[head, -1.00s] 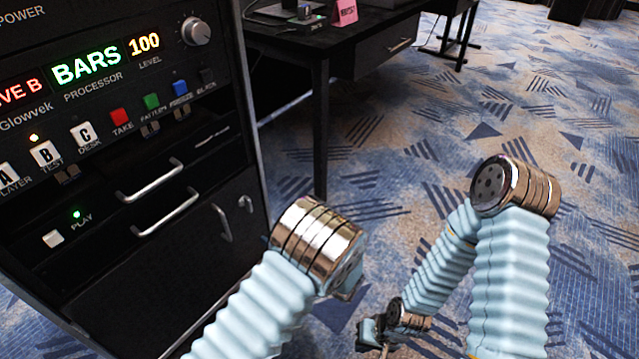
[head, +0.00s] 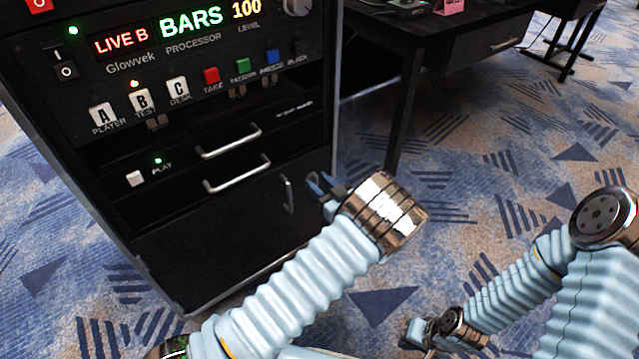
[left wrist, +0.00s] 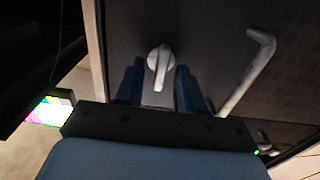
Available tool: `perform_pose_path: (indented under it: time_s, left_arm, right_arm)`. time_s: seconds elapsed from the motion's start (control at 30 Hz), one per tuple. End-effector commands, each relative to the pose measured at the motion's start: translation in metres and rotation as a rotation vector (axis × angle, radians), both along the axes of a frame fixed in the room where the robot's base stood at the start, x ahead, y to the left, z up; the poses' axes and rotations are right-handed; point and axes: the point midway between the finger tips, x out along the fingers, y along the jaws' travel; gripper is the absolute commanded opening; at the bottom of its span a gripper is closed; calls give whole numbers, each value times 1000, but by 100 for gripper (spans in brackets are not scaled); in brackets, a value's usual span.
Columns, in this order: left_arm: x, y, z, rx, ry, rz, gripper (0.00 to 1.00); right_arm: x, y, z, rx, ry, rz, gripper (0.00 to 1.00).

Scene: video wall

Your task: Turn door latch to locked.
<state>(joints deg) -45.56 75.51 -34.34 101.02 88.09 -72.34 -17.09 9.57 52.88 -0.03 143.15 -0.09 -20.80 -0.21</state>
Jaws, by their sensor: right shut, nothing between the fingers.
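The door latch (left wrist: 160,62) is a small silver knob with a short lever on the dark lower door (head: 225,235) of the rack. In the left wrist view its lever points straight down the picture, between my two blue fingertips. My left gripper (left wrist: 158,85) is open, with one finger on each side of the latch; I cannot tell if either touches it. In the head view my left gripper (head: 328,186) is at the door's right side and hides the latch. My right gripper (head: 415,334) is shut and empty, low over the carpet.
A silver door handle (head: 288,194) is just left of the latch in the head view. Two drawer handles (head: 232,141) and a button panel (head: 200,85) are above. A black desk (head: 415,45) stands at the back right. Carpet is open on the right.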

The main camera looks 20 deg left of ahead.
Motion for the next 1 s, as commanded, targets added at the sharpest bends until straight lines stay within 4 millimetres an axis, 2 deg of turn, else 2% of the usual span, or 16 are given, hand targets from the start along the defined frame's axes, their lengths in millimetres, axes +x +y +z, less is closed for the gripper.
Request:
perform_pose_path:
  time_s: [0.27, 0.37, 0.53, 0.83, 1.0]
  left_arm:
    - [1, 2, 0, 0, 0, 0, 38]
    - [1, 2, 0, 0, 0, 0, 26]
    - [1, 2, 0, 0, 0, 0, 0]
    - [1, 2, -1, -7, -7, 1, 0]
    - [1, 2, -2, -37, -46, 1, 0]
  right_arm:
    - [0, 0, 0, 0, 0, 0, 0]
    - [0, 0, 0, 0, 0, 0, 0]
    - [0, 0, 0, 0, 0, 0, 0]
    - [0, 0, -2, 0, 0, 0, 0]
    - [1, -2, -9, -3, -1, -4, 0]
